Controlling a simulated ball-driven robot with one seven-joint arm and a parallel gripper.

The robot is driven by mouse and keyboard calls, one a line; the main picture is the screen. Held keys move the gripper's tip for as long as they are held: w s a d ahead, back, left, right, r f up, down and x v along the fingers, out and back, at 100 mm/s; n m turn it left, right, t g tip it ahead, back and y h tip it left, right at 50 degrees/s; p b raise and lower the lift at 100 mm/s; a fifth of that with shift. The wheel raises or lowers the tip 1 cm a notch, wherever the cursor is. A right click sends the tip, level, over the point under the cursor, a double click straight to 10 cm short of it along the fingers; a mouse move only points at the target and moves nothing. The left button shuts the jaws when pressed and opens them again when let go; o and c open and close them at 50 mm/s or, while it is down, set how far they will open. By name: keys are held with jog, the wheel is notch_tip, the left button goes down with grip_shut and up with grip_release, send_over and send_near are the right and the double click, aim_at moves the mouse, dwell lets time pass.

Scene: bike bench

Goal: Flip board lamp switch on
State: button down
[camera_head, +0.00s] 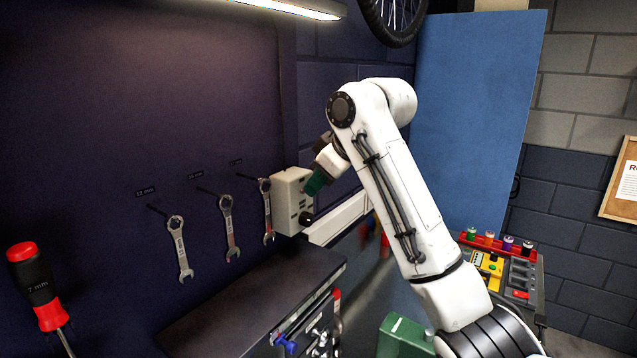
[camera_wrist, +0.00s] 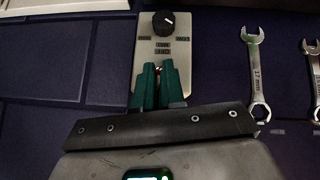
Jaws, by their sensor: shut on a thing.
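A pale switch box (camera_head: 292,200) is mounted at the right end of the dark tool board. In the wrist view the box (camera_wrist: 146,46) carries a black round knob (camera_wrist: 163,22) with a white pointer, and small labels. My gripper (camera_head: 313,185) is at the front of the box. Its green fingertips (camera_wrist: 158,67) are close together over the small switch lever, below the labels. The fingertips hide most of the lever, so its position cannot be told. A strip lamp (camera_head: 295,8) above the board is glowing white.
Several wrenches (camera_head: 179,247) hang left of the box; one hangs close beside it. A red and black screwdriver (camera_head: 37,287) is at the far left. A dark tool chest top (camera_head: 255,300) lies below. A blue panel (camera_head: 478,110) stands behind my arm.

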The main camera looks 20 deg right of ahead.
jog(key=shift+r, duration=0.1)
dwell(0.4)
jog(key=c, duration=1.2)
grip_release()
jog(key=shift+b+v, duration=1.1)
jog(key=shift+v, duration=4.25)
jog(key=shift+w+a, duration=0.1)
jog(key=shift+w, duration=0.05)
